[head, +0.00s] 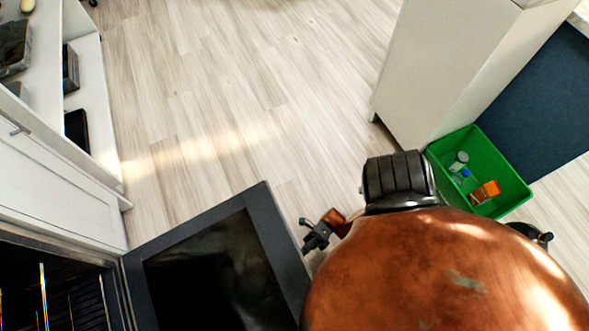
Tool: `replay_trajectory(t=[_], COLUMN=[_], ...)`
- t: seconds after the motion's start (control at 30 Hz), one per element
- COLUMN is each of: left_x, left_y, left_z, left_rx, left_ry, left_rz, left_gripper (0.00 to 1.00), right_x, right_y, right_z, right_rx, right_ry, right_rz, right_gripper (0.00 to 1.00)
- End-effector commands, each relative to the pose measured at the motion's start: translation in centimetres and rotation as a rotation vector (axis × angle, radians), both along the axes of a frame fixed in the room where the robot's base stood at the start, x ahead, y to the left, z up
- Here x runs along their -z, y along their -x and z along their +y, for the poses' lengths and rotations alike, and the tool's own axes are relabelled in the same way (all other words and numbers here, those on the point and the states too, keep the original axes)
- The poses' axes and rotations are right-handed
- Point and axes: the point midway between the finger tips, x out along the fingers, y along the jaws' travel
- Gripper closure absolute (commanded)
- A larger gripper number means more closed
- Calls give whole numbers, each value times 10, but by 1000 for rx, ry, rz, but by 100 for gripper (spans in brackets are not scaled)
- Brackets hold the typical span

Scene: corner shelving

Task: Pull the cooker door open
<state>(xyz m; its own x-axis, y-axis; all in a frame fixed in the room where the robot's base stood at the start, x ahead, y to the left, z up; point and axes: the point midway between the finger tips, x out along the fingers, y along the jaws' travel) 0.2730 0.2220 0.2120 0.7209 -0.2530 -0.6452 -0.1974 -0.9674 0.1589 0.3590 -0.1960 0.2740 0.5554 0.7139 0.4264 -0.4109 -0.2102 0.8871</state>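The cooker (60,250) is at the lower left, with its dark cavity and wire racks showing. Its door (275,235), a dark grey frame around black glass, stands wide open, extending to the right from the opening. The bottom of the door is cut off by the picture edge. My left gripper (312,236) is just right of the door's outer edge and seems apart from it; it is small and its finger opening is unclear. A dark part of what looks like my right gripper (542,238) shows at the right, mostly hidden behind my orange body.
White shelving (95,90) with dark boxes stands at the upper left. A green crate (440,152) holding small items is at the right, beside a white cabinet (425,70) and a dark blue mat (550,105). The wooden floor (240,90) between is clear.

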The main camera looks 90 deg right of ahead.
Motion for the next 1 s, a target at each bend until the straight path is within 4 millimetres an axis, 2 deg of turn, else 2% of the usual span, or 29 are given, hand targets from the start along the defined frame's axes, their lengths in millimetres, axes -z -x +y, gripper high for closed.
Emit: replay_trajectory(t=[0.33, 0.37, 0.6, 1.0], left_x=[0, 0, 0, 0], left_y=[0, 0, 0, 0], left_z=[0, 0, 0, -1], left_rx=[-1, -1, -1, 1], left_ry=[-1, -1, -1, 2], left_rz=[0, 0, 1, 1], left_gripper=[60, 60, 60, 60], right_x=[-1, -1, -1, 2], right_y=[-2, -2, -1, 2], right_z=[0, 0, 0, -3], right_rx=[1, 1, -1, -1], right_ry=[-2, -2, -2, 0], right_rz=[-3, -3, -2, -1], right_gripper=[100, 84, 68, 67])
